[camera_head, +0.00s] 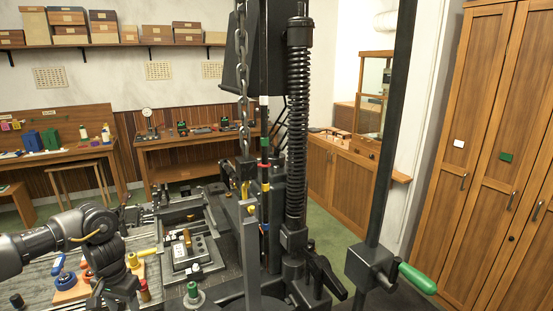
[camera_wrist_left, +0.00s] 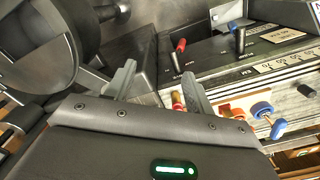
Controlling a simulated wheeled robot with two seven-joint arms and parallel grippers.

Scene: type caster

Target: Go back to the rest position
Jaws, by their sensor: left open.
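My left gripper (camera_head: 122,292) hangs at the lower left of the head view, over the near end of the workbench. It also shows in the left wrist view (camera_wrist_left: 160,85), with its two grey fingers spread apart and no object held between them. A small red-topped handle (camera_wrist_left: 178,100) stands close by the right finger; I cannot tell whether they touch. My right gripper is not in the head view.
A black machine with a coil spring (camera_head: 297,130) and a hanging chain (camera_head: 242,70) stands ahead. A green-handled lever (camera_head: 417,278) juts out at right. A wooden board with blue and yellow handles (camera_head: 70,290) lies beside my left arm. Wooden cabinets (camera_head: 490,150) line the right.

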